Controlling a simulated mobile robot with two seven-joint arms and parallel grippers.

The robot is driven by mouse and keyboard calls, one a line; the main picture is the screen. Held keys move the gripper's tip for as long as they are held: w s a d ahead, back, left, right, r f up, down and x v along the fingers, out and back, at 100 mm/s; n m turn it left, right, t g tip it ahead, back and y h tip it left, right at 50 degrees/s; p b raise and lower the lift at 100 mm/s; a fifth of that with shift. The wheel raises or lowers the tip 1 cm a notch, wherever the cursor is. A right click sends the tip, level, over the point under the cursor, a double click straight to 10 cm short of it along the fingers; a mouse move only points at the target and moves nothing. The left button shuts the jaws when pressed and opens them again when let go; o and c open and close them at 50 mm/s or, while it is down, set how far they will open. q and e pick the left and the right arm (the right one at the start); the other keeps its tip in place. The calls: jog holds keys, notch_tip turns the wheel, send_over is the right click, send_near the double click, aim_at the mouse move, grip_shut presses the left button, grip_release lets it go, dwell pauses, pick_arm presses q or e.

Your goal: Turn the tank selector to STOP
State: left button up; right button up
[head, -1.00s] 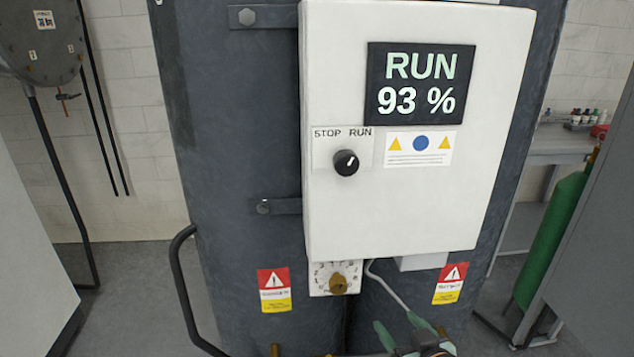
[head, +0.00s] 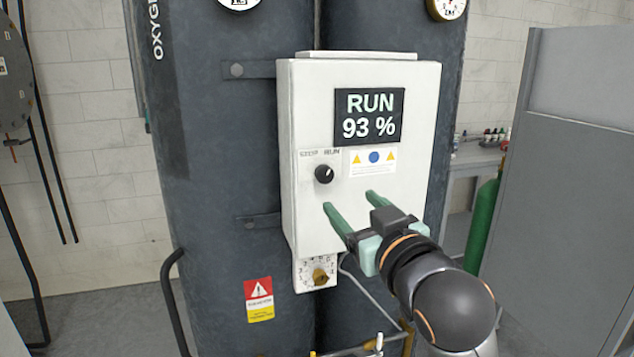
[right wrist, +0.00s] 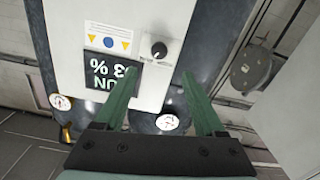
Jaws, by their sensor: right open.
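The tank selector is a round black knob (head: 324,174) on the white control box (head: 290,120). Its white mark points up and to the right, towards RUN. STOP and RUN are printed above it on a pale label plate. The display (head: 369,116) reads RUN 93 %. My right gripper (head: 348,200) is open and empty, its green fingers reaching towards the box front, below and right of the knob. In the right wrist view the knob (right wrist: 159,50) shows beyond and between the open fingers (right wrist: 158,74), apart from them. My left gripper is not in view.
A second dial with a brass knob (head: 320,276) hangs under the box. Two dark tanks (head: 205,180) stand behind it. A black rail (head: 170,290) is at lower left. A green cylinder (head: 482,225) and a grey cabinet (head: 560,190) stand to the right.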

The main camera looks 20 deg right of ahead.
aim_at(326, 176)
jog(key=w+p, duration=0.2)
jog(key=w, duration=1)
jog(key=shift+w+a+r, duration=0.1)
jog(key=shift+w+a, duration=0.05)
jog(key=shift+w, duration=0.1)
jog(key=shift+c, duration=0.3)
grip_shut()
